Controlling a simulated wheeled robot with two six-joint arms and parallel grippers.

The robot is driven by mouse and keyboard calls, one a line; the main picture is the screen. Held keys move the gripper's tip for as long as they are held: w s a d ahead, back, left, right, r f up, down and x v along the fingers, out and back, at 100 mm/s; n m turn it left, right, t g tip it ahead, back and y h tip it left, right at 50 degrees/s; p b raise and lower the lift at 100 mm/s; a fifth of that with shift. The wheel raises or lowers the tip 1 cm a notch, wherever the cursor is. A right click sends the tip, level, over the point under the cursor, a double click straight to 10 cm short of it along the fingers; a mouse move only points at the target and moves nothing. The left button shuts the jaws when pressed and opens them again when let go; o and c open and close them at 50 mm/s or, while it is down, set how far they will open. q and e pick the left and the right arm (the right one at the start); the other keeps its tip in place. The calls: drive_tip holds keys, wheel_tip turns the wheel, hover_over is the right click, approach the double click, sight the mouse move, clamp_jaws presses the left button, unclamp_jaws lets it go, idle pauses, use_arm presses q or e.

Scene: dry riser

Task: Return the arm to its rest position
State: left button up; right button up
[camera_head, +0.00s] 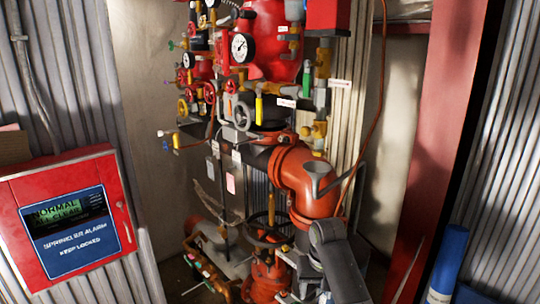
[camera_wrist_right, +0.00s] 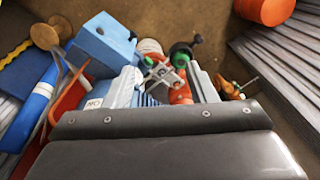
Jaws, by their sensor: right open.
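My right arm (camera_head: 338,262) shows as dark grey links at the bottom of the head view, in front of the red pipework and to the right of the black handwheel. Its gripper is low there and partly hidden by the links and pipes. In the right wrist view my right gripper (camera_wrist_right: 168,88) has its two fingers apart, with no object clearly held between them. A green-and-black fitting and a metal bracket (camera_wrist_right: 165,78) show beyond the fingertips; I cannot tell whether they touch. My left gripper is in neither view.
The red riser pipe (camera_head: 305,185) and black handwheel (camera_head: 268,228) stand close to the arm. Gauges and valves crowd above. A red alarm box (camera_head: 65,215) is at left, a red post (camera_head: 435,140) and blue cylinder (camera_head: 447,262) at right. Blue items (camera_wrist_right: 103,45) crowd the wrist view's left.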

drive_tip(key=s+d+f+m+t, duration=0.1)
drive_tip(key=s+d+f, duration=0.5)
drive_tip(key=s, duration=0.4)
drive_tip(key=s+d+f+t, duration=0.1)
drive_tip(key=s+d+f, duration=0.5)
drive_tip(key=s, duration=0.3)
drive_tip(key=s+d+r+t+h, duration=0.1)
drive_tip(key=s+d+r, duration=0.15)
drive_tip(key=s, duration=0.75)
drive_tip(key=s+d+r+h, duration=0.1)
drive_tip(key=s+d, duration=0.3)
drive_tip(key=s, duration=0.6)
wheel_tip(320, 180, down, 34)
drive_tip(key=d+g+b, duration=0.1)
drive_tip(key=b, duration=0.7)
drive_tip(key=s+f+b, duration=0.3)
drive_tip(key=s+f, duration=0.4)
drive_tip(key=f, duration=0.3)
drive_tip(key=s+a+f+g+b, duration=0.1)
drive_tip(key=s+f+b, duration=0.2)
drive_tip(key=s+f, duration=0.4)
wheel_tip(320, 180, down, 4)
drive_tip(key=shift+s+r, duration=0.15)
drive_tip(key=shift+s, duration=0.25)
